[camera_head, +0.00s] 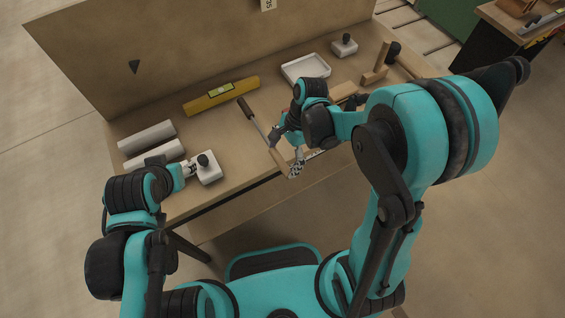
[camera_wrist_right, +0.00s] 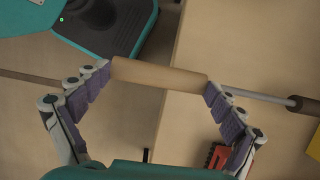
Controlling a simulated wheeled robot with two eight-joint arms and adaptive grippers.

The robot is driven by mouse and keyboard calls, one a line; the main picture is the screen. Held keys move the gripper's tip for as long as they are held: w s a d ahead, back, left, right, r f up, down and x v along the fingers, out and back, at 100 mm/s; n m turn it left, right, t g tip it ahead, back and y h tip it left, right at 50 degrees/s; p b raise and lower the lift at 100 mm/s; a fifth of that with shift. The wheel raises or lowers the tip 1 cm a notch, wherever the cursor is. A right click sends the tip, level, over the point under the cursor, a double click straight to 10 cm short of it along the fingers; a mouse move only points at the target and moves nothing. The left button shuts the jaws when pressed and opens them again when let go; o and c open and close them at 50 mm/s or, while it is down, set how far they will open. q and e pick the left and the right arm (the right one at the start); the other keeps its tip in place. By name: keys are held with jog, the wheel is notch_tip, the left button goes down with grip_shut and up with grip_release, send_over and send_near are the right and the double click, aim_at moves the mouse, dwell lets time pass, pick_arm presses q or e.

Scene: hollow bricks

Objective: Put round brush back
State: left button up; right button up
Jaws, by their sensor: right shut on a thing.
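My right gripper (camera_head: 293,163) is at the front edge of the table, shut on a pale wooden cylinder (camera_wrist_right: 160,76), which I take to be part of the round brush. In the right wrist view the fingers press on the two ends of the cylinder. A thin grey shaft (camera_wrist_right: 255,96) with a dark brown end (camera_wrist_right: 304,104) lines up with it; whether they are joined is unclear. In the head view, the dark end (camera_head: 244,107) points to the back left. My left gripper (camera_head: 189,168) is beside a white block with a black knob (camera_head: 207,168); its fingers are too small to read.
A yellow spirit level (camera_head: 221,95) and white cylinders (camera_head: 147,137) lie on the left of the table (camera_head: 235,180). A white tray (camera_head: 306,69), another knobbed block (camera_head: 344,46) and wooden tools (camera_head: 376,72) are at the back right. A tall panel (camera_head: 190,45) closes the back.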

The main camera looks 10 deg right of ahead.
jog(key=shift+f+b, duration=0.5)
jog(key=shift+f, duration=1.1)
jog(key=o, duration=0.7)
